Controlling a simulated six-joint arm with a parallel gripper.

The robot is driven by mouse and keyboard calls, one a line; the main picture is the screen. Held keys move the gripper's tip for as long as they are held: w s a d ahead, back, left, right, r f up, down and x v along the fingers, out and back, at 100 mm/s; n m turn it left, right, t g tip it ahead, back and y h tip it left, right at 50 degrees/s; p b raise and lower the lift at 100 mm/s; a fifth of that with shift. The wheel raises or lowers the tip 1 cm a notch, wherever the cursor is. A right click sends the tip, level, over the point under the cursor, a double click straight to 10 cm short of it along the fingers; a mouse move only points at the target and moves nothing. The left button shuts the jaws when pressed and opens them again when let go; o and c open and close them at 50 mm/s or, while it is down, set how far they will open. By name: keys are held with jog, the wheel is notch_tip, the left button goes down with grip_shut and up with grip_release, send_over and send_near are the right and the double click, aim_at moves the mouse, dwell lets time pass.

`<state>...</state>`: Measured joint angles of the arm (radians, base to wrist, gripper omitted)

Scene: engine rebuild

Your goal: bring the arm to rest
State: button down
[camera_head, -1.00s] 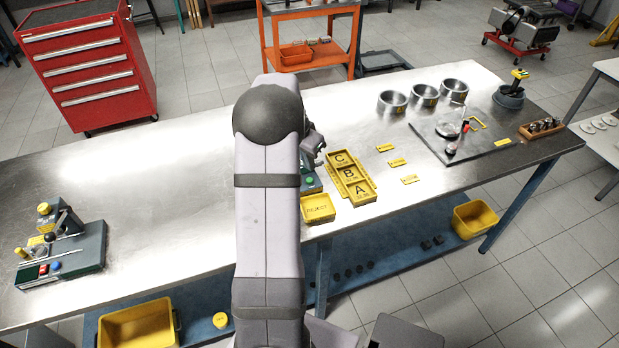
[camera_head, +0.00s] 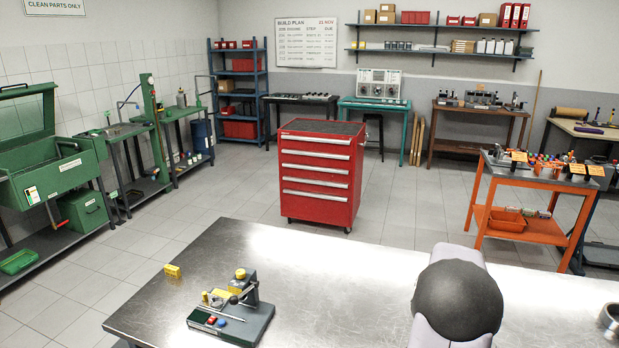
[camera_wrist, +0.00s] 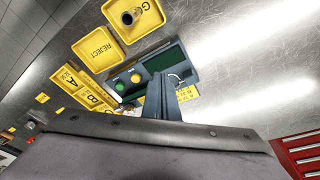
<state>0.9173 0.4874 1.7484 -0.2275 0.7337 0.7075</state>
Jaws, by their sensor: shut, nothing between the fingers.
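My gripper (camera_wrist: 164,97) shows in the wrist view with its dark fingers together and nothing between them. It is above the metal bench, over a grey device (camera_wrist: 150,76) with green and yellow buttons and a dark green panel. How high it is above the device I cannot tell. In the head view only the dark rounded joint and pale link of my arm show, at the lower right. The gripper itself is out of that view.
In the wrist view, a yellow REJECT tray (camera_wrist: 98,48) stands beside a yellow GO tray (camera_wrist: 151,21) holding a metal ring-like part. A fixture (camera_head: 236,318) stands on the steel bench (camera_head: 330,275). A red drawer cabinet (camera_head: 321,172) stands behind the bench.

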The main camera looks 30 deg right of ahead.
jog(key=w+a+r+n+y, duration=0.15)
jog(key=a+n, duration=0.25)
jog(key=a, duration=0.8)
jog(key=w+a+n, duration=0.3)
jog(key=a+n, duration=0.2)
jog(key=a, duration=0.7)
jog(key=s+a+n, duration=0.4)
jog(key=a, duration=0.4)
jog(key=s+a+f+n+y, duration=0.1)
jog(key=s+a+n, duration=0.2)
jog(key=a, duration=0.5)
jog(key=shift+s+f+n, duration=0.25)
jog(key=shift+s+n, duration=0.15)
jog(key=shift+s, duration=0.35)
jog(key=shift+a, duration=0.1)
